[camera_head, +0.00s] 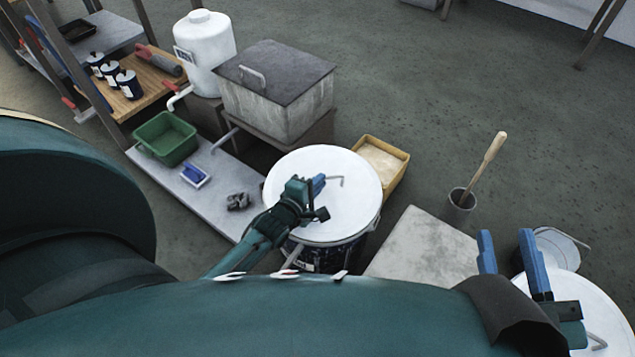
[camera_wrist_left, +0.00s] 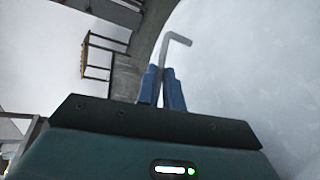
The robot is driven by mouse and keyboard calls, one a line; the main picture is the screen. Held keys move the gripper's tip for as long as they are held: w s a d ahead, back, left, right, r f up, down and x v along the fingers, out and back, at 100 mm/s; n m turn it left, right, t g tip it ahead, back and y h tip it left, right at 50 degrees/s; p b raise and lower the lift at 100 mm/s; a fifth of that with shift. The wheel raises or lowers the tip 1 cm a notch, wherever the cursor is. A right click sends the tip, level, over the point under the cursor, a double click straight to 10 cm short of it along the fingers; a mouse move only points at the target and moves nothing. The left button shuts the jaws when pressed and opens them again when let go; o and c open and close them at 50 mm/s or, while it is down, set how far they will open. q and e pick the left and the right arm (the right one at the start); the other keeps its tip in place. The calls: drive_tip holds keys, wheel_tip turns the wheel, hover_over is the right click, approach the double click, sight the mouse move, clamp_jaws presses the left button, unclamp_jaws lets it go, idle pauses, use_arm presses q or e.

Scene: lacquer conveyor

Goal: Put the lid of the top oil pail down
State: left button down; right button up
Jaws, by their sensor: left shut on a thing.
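A round white lid (camera_head: 345,215) with a thin grey bent handle (camera_head: 337,180) is over a dark oil pail (camera_head: 335,258) in the middle of the head view. My left gripper (camera_head: 318,185) is over the lid, with its blue fingers shut on the handle. In the left wrist view the grey handle (camera_wrist_left: 178,42) rises between the blue fingers (camera_wrist_left: 161,88), and the white lid (camera_wrist_left: 235,75) fills the right side. I cannot tell whether the lid rests on the rim or hangs just above it. My right gripper (camera_head: 511,250) is open and empty at the lower right.
Another white lid (camera_head: 600,310) lies below my right gripper. A grey slab (camera_head: 425,245), a yellow tray (camera_head: 385,160) and a pot with a wooden-handled tool (camera_head: 460,200) surround the pail. A green bin (camera_head: 165,140) and a metal-lidded tank (camera_head: 275,95) stand at left.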

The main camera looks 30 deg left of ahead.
use_arm(q)
drive_tip(key=shift+f, duration=0.1)
use_arm(e)
drive_tip(key=shift+f, duration=0.1)
use_arm(q)
drive_tip(key=c, duration=1.5)
unclamp_jaws()
drive_tip(key=shift+o, duration=0.2)
drive_tip(key=shift+f, duration=0.1)
